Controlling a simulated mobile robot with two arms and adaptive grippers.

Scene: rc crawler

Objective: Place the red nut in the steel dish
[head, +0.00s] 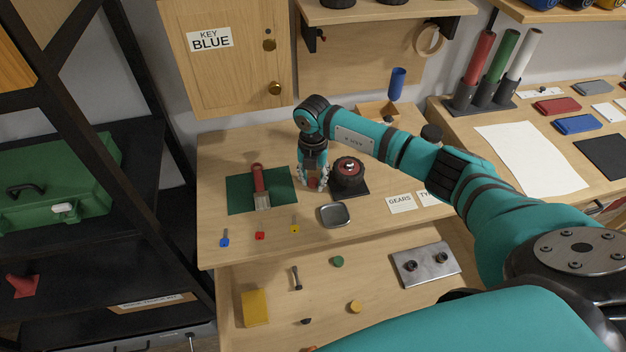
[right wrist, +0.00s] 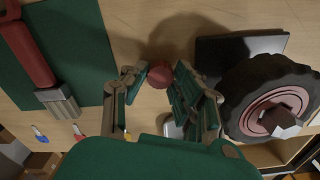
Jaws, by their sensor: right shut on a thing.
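My right gripper (head: 313,184) is low over the wooden bench, between the green mat and the black wheel. In the right wrist view, its fingertips (right wrist: 160,85) are closed on a round, dark red piece, the red nut (right wrist: 160,76). Whether the nut touches the bench is unclear. The steel dish (head: 334,215) is a shallow grey square tray, just in front and to the right of the gripper, and looks empty. Its edge shows partly behind the fingers in the right wrist view. My left gripper is in neither view.
The black wheel (head: 349,176) with a red hub stands close to the gripper's right. A red-handled tool (head: 259,180) lies on the green mat (head: 240,197). Blue (head: 224,238), red (head: 260,235) and yellow (head: 294,229) small items lie along the front. Labels (head: 401,203) lie right of the dish.

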